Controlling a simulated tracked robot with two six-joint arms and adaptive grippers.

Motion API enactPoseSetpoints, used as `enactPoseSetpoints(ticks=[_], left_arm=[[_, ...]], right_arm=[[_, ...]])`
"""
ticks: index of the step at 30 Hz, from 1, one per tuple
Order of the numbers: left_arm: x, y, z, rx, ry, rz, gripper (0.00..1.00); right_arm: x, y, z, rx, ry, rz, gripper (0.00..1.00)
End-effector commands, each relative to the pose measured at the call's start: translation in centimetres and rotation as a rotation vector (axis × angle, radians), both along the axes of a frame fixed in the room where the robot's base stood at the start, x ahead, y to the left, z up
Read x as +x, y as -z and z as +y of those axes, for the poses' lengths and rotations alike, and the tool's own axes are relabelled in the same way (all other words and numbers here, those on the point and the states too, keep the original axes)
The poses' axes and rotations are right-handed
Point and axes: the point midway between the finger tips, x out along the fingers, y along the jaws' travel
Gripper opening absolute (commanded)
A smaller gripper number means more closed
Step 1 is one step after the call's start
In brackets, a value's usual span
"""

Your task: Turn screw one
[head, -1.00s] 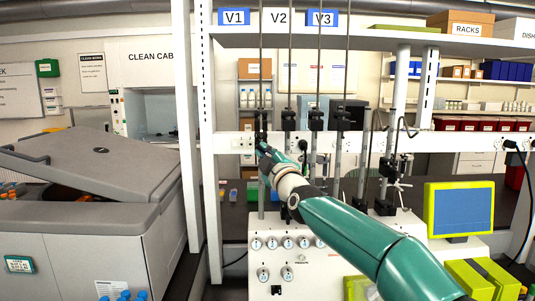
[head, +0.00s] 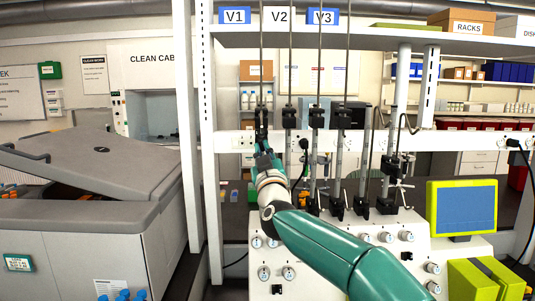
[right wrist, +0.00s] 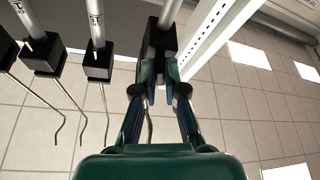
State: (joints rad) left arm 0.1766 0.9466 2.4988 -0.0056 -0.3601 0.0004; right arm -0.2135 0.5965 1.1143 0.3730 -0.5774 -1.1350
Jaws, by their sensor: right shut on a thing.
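Several vertical rods carry black clamps in the head view. The leftmost clamp (head: 261,117) is on the rod under the V1 label (head: 234,16). My right gripper (head: 263,146) reaches up to this clamp from below. In the right wrist view the gripper (right wrist: 160,82) is shut at the lower end of a black clamp block (right wrist: 160,42), one finger on each side. No screw can be made out; the spot between the fingertips is mostly hidden. My left gripper is in neither view.
More black clamps (head: 289,118) stand close on the right, and bent thin rods (right wrist: 66,92) hang from neighbouring blocks. A white shelf post (head: 206,150) stands close on the left. Below is a white panel with knobs, beside a green-framed screen (head: 461,207).

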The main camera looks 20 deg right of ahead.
Motion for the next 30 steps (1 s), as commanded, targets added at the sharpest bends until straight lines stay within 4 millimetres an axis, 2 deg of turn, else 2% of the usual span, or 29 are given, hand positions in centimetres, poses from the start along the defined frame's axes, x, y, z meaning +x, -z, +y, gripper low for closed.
enactPoseSetpoints(ticks=[12,30], left_arm=[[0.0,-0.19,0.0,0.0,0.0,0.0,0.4],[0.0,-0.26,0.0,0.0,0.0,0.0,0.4]], right_arm=[[0.03,-0.05,0.33,0.267,-0.002,-0.077,0.0],[-0.01,-0.09,0.19,0.333,0.0,-0.098,0.0]])
